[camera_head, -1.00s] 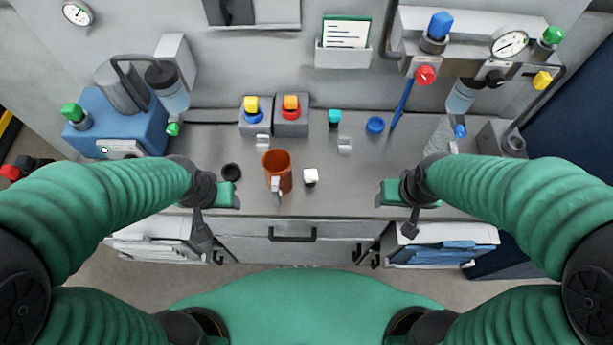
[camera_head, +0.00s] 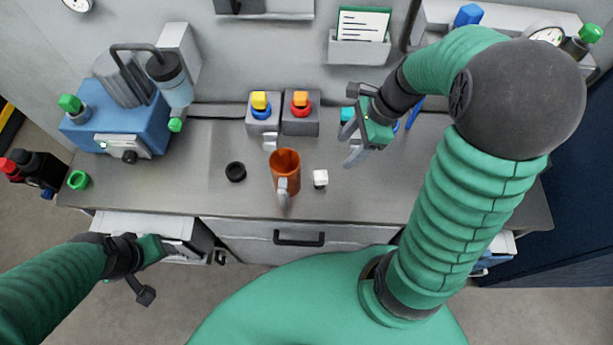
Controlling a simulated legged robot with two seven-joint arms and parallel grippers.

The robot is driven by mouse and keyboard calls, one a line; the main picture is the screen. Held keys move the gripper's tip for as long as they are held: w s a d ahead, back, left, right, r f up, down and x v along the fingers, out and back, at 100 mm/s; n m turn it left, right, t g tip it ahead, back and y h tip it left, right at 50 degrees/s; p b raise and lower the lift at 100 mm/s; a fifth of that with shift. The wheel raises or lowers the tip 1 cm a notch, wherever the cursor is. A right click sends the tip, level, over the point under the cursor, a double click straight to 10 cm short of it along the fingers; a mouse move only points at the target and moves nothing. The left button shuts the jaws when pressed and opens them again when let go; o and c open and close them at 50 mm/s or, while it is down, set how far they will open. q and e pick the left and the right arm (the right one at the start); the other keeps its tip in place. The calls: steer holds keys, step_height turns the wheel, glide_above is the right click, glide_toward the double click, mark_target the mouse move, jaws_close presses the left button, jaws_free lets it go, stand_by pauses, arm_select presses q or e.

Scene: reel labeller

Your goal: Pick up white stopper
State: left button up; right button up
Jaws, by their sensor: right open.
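The white stopper (camera_head: 320,177) is a small white-topped piece with a dark lower part. It stands on the grey counter, just right of an orange-brown mug (camera_head: 286,172). My left gripper (camera_head: 150,262) is at the lower left, in front of the counter's front edge and away from the stopper. Its fingers do not show clearly.
A black ring-shaped cap (camera_head: 236,172) lies left of the mug. A blue machine (camera_head: 118,122) fills the left of the counter (camera_head: 200,190). The counter right of the stopper is clear.

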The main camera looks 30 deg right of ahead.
mark_target(323, 175)
steer(key=b+x, duration=0.2)
steer(key=x, duration=1.4)
steer(key=shift+s, duration=0.1)
steer(key=shift+f, duration=0.2)
steer(key=c, duration=0.5)
jaws_close()
